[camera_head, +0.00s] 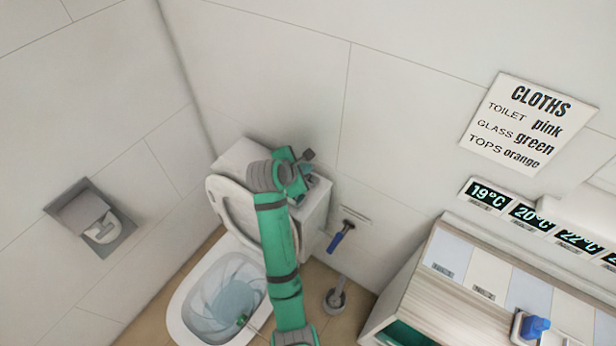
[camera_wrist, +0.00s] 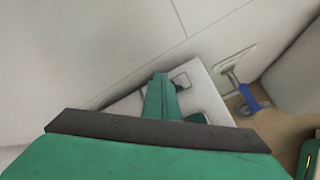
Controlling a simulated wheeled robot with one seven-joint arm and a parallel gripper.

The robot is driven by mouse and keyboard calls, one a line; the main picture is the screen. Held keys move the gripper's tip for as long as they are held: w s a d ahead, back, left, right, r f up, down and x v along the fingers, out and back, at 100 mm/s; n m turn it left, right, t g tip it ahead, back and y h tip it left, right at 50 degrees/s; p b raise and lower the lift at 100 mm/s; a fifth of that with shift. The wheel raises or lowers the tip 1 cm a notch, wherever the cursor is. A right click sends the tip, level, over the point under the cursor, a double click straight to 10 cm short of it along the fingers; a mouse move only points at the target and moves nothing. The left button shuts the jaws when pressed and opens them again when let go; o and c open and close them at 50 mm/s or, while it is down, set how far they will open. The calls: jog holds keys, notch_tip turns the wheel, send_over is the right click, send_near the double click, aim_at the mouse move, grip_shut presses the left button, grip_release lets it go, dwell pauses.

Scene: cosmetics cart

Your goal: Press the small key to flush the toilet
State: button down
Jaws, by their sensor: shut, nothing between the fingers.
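The white toilet (camera_head: 190,292) stands in the corner with its lid (camera_head: 222,207) raised and water in the bowl. Its cistern (camera_head: 238,155) is behind the lid, and my arm reaches over it. In the wrist view, my gripper (camera_wrist: 160,77) is shut and empty, pointing at the cistern top (camera_wrist: 212,98). A small squarish outlined key (camera_wrist: 182,80) shows just right of the fingertips. Another dark patch, perhaps a second key, lies nearer, partly behind the gripper. I cannot tell whether the fingertips touch the top. In the head view, my arm hides the keys.
A blue-handled tool (camera_head: 341,236) hangs on the wall right of the cistern, above a grey holder (camera_head: 335,298). A paper holder (camera_head: 92,217) is on the left wall. A cabinet (camera_head: 438,285) stands at the right. A small green item (camera_head: 243,320) shows in the bowl.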

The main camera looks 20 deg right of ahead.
jog(key=shift+r, duration=2)
